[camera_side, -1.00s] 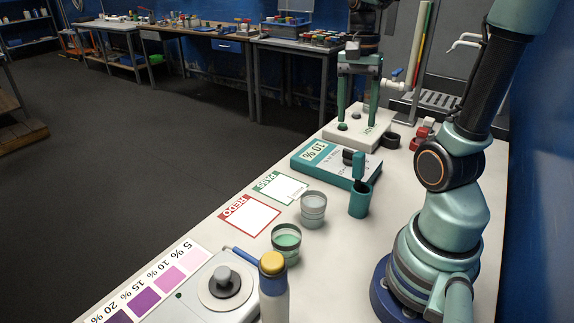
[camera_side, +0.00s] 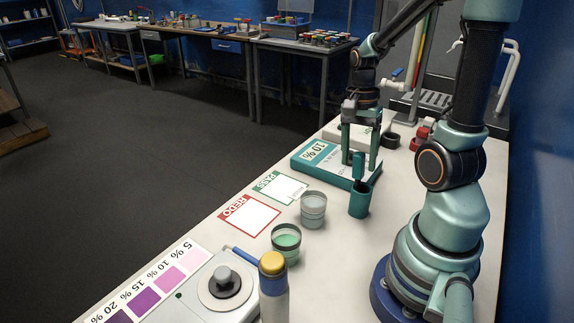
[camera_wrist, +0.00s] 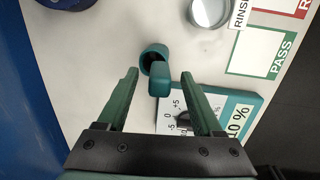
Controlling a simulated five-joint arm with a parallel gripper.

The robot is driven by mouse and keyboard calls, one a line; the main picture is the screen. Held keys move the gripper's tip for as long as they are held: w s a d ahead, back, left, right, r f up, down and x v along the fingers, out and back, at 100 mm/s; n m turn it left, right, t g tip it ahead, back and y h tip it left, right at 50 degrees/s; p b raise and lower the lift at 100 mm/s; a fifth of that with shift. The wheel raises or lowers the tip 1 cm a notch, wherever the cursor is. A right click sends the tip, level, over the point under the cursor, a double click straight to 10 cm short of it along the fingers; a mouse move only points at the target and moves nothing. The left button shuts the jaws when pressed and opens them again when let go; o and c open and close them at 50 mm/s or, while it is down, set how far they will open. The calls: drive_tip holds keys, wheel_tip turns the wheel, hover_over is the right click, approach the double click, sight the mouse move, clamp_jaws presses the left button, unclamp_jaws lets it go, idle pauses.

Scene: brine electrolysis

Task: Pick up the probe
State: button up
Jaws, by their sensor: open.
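The probe (camera_side: 359,166) has a teal handle and stands upright in a teal holder cup (camera_side: 360,202). Its lower end is hidden inside the cup. In the wrist view the probe (camera_wrist: 159,80) shows from above, with the holder cup (camera_wrist: 154,54) just beyond it. My gripper (camera_side: 359,163) is open and empty, its two green fingers pointing down beside the probe's handle. In the wrist view my gripper (camera_wrist: 159,73) has the handle in line between its fingertips, with gaps on both sides. I cannot tell whether the fingertips are level with the handle.
A teal meter box (camera_side: 312,168) marked 10 % lies just behind the cup. A clear beaker (camera_side: 313,208) and a beaker of green liquid (camera_side: 286,240) stand in front. PASS (camera_side: 284,188) and REDO (camera_side: 250,217) cards lie left. A stirrer (camera_side: 222,296) is near the front.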

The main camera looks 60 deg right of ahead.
drive_tip(key=shift+f, duration=0.7)
clamp_jaws()
drive_tip(key=shift+r, duration=0.15)
